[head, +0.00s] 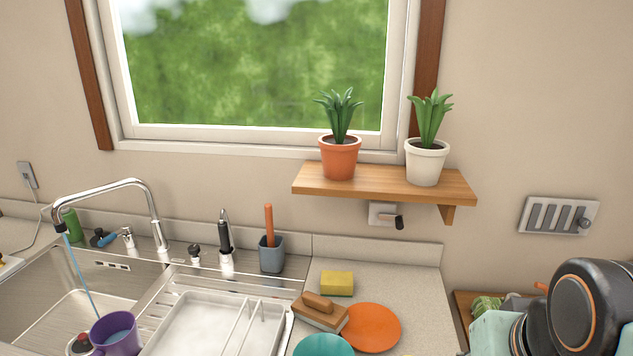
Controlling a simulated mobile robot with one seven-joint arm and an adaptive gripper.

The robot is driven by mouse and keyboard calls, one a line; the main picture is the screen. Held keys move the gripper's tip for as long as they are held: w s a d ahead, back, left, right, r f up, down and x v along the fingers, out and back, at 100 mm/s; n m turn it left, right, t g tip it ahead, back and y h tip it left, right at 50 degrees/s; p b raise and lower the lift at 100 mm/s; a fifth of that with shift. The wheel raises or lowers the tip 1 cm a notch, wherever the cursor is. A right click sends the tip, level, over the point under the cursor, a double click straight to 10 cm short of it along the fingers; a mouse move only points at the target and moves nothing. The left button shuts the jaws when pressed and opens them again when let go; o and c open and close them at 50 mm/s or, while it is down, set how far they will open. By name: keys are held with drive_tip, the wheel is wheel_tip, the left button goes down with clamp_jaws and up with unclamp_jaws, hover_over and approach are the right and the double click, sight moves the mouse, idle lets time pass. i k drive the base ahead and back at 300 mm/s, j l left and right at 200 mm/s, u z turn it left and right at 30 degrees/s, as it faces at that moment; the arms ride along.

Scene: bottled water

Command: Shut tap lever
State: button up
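The chrome tap (152,212) stands behind the sink, its curved spout reaching left. A thin blue stream of water (82,279) runs from the spout down to a purple mug (116,335) at the bottom edge. The mug holds blue water. A small chrome fitting (127,237) with a lever-like top stands left of the tap's base; I cannot tell for certain that it is the tap lever.
A black-handled sprayer (224,238) and a grey holder (271,256) stand right of the tap. A white drying tray (205,318) covers the right sink side. A sponge (337,284), brush (319,312) and orange plate (371,328) lie on the counter. A shelf (385,184) holds two potted plants.

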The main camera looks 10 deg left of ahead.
sight(125, 229)
drive_tip(key=j+u, duration=0.1)
drive_tip(key=j, duration=0.55)
drive_tip(key=j+u, duration=0.1)
drive_tip(key=j, duration=0.55)
drive_tip(key=j+u, duration=0.1)
drive_tip(key=j, duration=0.55)
drive_tip(key=j+u, duration=0.1)
drive_tip(key=j, duration=0.55)
drive_tip(key=i+j+u, duration=0.1)
drive_tip(key=j, duration=0.55)
drive_tip(key=i+j+u, duration=0.1)
drive_tip(key=j, duration=0.5)
